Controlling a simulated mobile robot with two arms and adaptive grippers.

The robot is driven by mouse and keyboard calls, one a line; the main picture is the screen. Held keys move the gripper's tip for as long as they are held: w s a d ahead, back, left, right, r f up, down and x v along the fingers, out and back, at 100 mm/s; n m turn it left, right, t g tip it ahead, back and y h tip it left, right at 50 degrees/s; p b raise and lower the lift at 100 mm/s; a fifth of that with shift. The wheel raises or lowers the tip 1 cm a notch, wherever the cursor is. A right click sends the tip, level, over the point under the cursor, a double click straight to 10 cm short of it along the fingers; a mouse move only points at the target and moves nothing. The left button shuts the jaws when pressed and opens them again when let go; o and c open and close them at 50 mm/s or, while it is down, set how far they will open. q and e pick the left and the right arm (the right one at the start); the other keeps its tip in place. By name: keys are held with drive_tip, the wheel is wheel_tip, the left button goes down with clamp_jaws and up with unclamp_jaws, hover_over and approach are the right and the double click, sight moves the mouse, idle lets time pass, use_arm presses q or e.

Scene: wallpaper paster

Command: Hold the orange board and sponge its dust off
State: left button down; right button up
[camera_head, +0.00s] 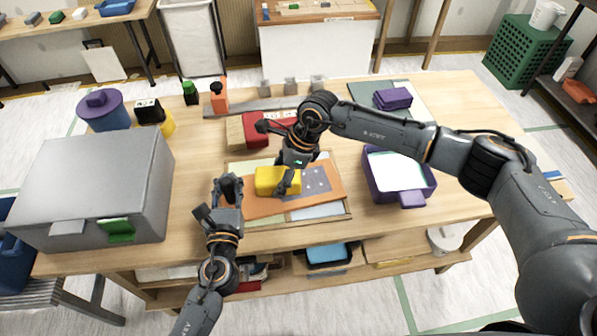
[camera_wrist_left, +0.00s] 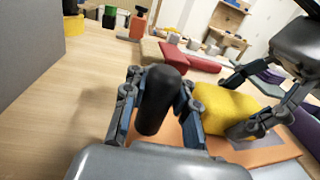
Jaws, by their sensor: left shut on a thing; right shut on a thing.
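The orange board (camera_head: 262,209) lies flat on a framed panel on the workbench. A grey-violet speckled patch (camera_head: 312,182) covers its right part. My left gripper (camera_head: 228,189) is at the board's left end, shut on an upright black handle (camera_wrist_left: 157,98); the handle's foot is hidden. My right gripper (camera_head: 287,182) reaches in from the right and is shut on the yellow sponge (camera_head: 268,180). The sponge is over the middle of the board, left of the speckled patch. The left wrist view also shows the sponge (camera_wrist_left: 222,106); its underside is hidden, so contact is unclear.
A large grey box (camera_head: 95,185) fills the bench's left side. A purple tray (camera_head: 418,188) stands right of the board, below my right arm. A red block (camera_head: 256,128), an orange bottle (camera_head: 219,98) and grey blocks are behind.

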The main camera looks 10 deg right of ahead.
use_arm(q)
drive_tip(key=shift+f, duration=0.2)
use_arm(e)
drive_tip(key=r, duration=0.8)
drive_tip(key=shift+a, duration=0.2)
drive_tip(key=o, duration=0.5)
drive_tip(key=c, duration=0.5)
use_arm(q)
drive_tip(key=c, duration=1)
unclamp_jaws()
drive_tip(key=shift+r, duration=0.1)
drive_tip(key=s, duration=0.8)
drive_tip(key=s+a, duration=0.1)
drive_tip(key=s, duration=0.3)
drive_tip(key=shift+a, duration=0.1)
